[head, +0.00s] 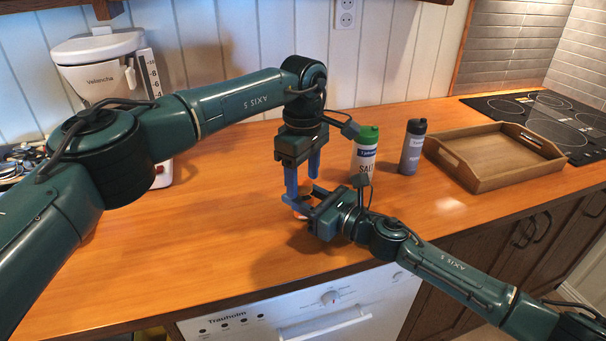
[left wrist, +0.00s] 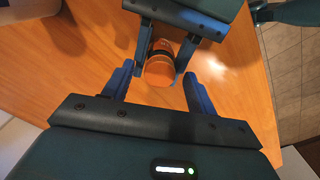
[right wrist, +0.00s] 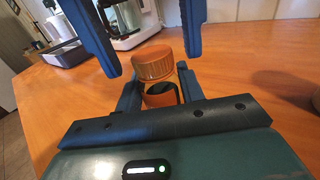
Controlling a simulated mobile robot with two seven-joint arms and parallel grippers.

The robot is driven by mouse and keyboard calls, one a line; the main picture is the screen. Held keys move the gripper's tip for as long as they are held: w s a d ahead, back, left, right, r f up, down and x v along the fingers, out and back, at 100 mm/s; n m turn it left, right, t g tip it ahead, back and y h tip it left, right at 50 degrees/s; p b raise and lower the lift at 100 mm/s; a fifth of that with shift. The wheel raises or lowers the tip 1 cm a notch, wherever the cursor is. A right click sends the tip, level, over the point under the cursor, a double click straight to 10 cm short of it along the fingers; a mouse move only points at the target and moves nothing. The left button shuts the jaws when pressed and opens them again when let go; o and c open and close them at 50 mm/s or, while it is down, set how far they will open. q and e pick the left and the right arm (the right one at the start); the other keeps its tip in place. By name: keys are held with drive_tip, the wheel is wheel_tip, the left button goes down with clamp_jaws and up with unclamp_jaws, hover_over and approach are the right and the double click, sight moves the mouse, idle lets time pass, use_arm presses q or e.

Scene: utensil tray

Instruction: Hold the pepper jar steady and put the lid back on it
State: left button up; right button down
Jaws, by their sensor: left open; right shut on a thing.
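The pepper jar (right wrist: 160,98), orange with a dark band, is between the fingers of my right gripper (head: 304,205), which is shut on it at the counter. Its round orange-brown lid (right wrist: 153,63) rests at the jar's top in the right wrist view. Whether it is fully seated I cannot tell. The lid also shows from above in the left wrist view (left wrist: 159,73). My left gripper (head: 303,186) points down over the jar and is open, with a finger on either side of the lid. In the head view the jar is mostly hidden by the grippers.
A green-capped salt jar (head: 366,155) and a dark grey jar (head: 411,148) stand just right of my grippers. A wooden tray (head: 480,185) lies farther right, near the black hob (head: 555,118). A white coffee machine (head: 100,50) is at the back left. The counter's left middle is clear.

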use_arm(q)
drive_tip(key=shift+r, duration=0.1)
wheel_tip(320, 180, up, 12)
idle(0.5)
use_arm(e)
drive_tip(key=c, duration=0.8)
unclamp_jaws()
drive_tip(key=shift+d, duration=0.1)
drive_tip(key=b+v, duration=0.2)
drive_tip(key=v, duration=1)
drive_tip(key=shift+f, duration=0.15)
use_arm(q)
drive_tip(key=shift+f, duration=1.15)
use_arm(e)
drive_tip(key=shift+s+d, duration=0.35)
drive_tip(key=shift+s, duration=0.1)
